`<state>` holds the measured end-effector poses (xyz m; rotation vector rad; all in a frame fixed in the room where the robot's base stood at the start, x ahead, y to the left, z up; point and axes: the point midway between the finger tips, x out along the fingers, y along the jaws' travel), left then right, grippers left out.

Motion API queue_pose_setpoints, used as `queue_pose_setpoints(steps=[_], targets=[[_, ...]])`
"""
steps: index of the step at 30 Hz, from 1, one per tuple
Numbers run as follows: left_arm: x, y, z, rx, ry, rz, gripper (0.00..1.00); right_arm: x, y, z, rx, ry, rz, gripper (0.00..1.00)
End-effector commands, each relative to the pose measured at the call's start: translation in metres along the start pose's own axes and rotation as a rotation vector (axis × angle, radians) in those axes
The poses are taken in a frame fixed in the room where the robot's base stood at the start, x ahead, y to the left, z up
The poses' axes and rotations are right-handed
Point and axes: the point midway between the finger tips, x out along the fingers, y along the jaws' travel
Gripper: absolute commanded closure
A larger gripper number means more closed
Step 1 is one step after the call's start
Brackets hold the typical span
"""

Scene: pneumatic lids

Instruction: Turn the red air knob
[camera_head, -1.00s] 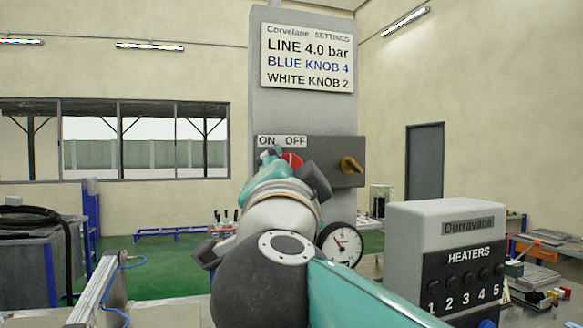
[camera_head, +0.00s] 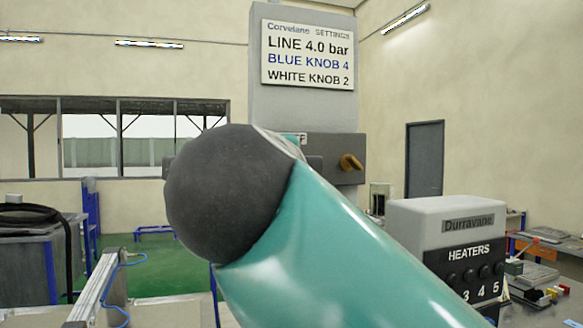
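The red air knob is hidden behind my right arm, which fills the middle of the head view. The dark grey box (camera_head: 335,148) on the light grey column (camera_head: 300,110) shows only its right part, with a yellow-brown lever (camera_head: 350,162) on its front. Of the ON/OFF label, only a sliver at its right end shows above my arm. My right gripper is hidden behind its own arm, so whether it touches the knob cannot be seen. My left gripper is out of the picture.
A settings sign (camera_head: 308,55) reads LINE 4.0 bar, BLUE KNOB 4, WHITE KNOB 2. A heater unit (camera_head: 440,218) stands at the right, partly covered by my arm. A metal rail (camera_head: 92,290) with a blue hose stands at lower left. The pressure gauge is hidden.

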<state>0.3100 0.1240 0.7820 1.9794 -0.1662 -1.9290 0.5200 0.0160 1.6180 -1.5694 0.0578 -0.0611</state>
Motion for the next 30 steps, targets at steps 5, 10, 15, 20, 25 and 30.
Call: queue_pose_setpoints(steps=[5,10,15,20,25,30], targets=[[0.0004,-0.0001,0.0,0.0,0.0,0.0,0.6,0.0013,0.0023,-0.0024,0.014,0.008,0.013,0.93],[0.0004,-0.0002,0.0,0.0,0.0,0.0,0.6,0.0014,0.0028,-0.0023,0.014,0.008,0.014,0.93],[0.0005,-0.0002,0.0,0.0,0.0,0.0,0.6,0.0016,0.0032,-0.0021,0.014,0.008,0.014,0.52],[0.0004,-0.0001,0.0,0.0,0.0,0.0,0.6,0.0012,0.0024,-0.0016,0.013,0.006,0.012,0.33],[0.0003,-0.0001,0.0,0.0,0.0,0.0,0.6,0.0007,0.0017,-0.001,0.012,0.004,0.01,0.33],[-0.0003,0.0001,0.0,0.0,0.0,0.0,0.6,-0.0033,0.001,-0.0005,0.012,0.002,0.008,0.33]])
